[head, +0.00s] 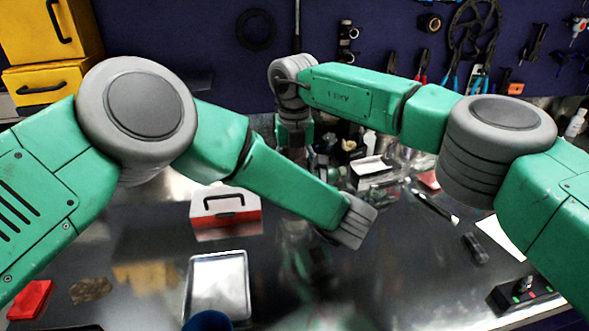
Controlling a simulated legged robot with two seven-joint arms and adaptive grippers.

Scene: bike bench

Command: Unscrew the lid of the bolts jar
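I cannot make out the bolts jar for certain. It may be among the small crowded items at the back middle, or hidden behind my arms. My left arm reaches in from the left and ends at a grey wrist joint over the middle of the bench; its gripper fingers do not show. My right arm crosses the back from the right and bends down at the back middle. My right gripper (296,156) is a small dark shape below that wrist, partly covered, and its fingers are not clear. I see no lid in either hand.
A metal tray (217,287) lies at the front, with a red and white toolbox (226,211) behind it. Yellow bins (47,89) stand at back left. A black box with buttons (522,293) is at front right. The shiny bench (400,285) is clear at front middle.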

